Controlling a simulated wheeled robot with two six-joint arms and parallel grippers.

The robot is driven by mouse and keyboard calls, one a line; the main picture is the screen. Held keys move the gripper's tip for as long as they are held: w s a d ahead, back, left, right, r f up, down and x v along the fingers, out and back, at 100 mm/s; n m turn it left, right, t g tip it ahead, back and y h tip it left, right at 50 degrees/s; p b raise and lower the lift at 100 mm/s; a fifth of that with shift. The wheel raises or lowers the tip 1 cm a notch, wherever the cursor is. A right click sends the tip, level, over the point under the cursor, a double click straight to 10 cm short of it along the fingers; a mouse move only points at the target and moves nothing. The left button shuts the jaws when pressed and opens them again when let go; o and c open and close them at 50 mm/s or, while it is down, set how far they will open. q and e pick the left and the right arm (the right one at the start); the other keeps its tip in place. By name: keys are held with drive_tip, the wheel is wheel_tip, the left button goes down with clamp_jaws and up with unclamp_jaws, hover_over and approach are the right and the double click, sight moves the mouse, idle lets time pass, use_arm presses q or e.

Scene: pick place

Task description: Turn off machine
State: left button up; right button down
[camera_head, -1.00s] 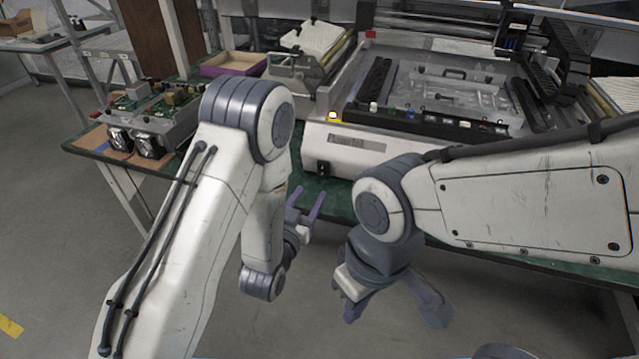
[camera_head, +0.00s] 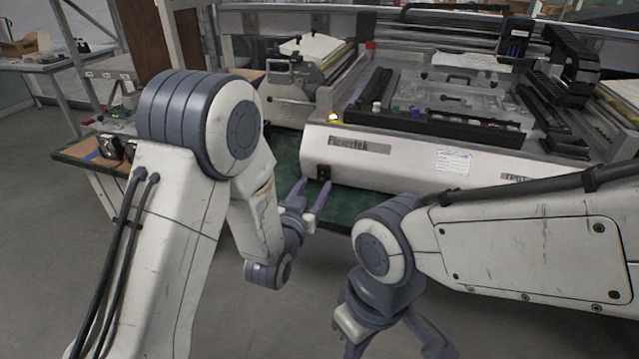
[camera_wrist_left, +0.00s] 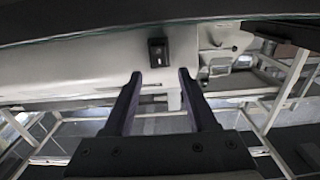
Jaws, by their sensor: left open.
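The machine (camera_head: 400,160) is a large white unit on the green-topped table. A small black switch (camera_head: 323,173) sits low at the left of its front face; it also shows in the left wrist view (camera_wrist_left: 158,52). My left gripper (camera_head: 314,187) is open, its two purple fingers pointing at the switch. In the left wrist view its fingertips (camera_wrist_left: 160,75) are spread either side of the switch's line, just below it in the picture. Nothing is between them, and I cannot tell whether they touch the machine. My right gripper (camera_head: 375,340) hangs low in front of the table, partly cut off by the picture's bottom edge.
A smaller grey device (camera_head: 290,95) stands to the machine's left. Circuit boards and a fan lie at the table's left end, partly behind my left arm. The floor at left is clear.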

sight(322, 171)
use_arm(q)
drive_tip(key=shift+x, duration=2.3)
drive_tip(key=shift+c, duration=0.3)
clamp_jaws()
drive_tip(key=t+b, duration=0.1)
drive_tip(key=b, duration=0.5)
drive_tip(key=f+t+h+b, duration=0.1)
drive_tip(key=t+b, duration=0.1)
drive_tip(key=b, duration=0.4)
drive_tip(key=shift+s+f, duration=0.1)
drive_tip(key=shift+f, duration=0.1)
drive_tip(key=shift+r+t+b, duration=0.25)
drive_tip(key=shift+t+b, duration=0.25)
drive_tip(key=shift+b, duration=0.15)
drive_tip(key=shift+o, duration=0.3)
unclamp_jaws()
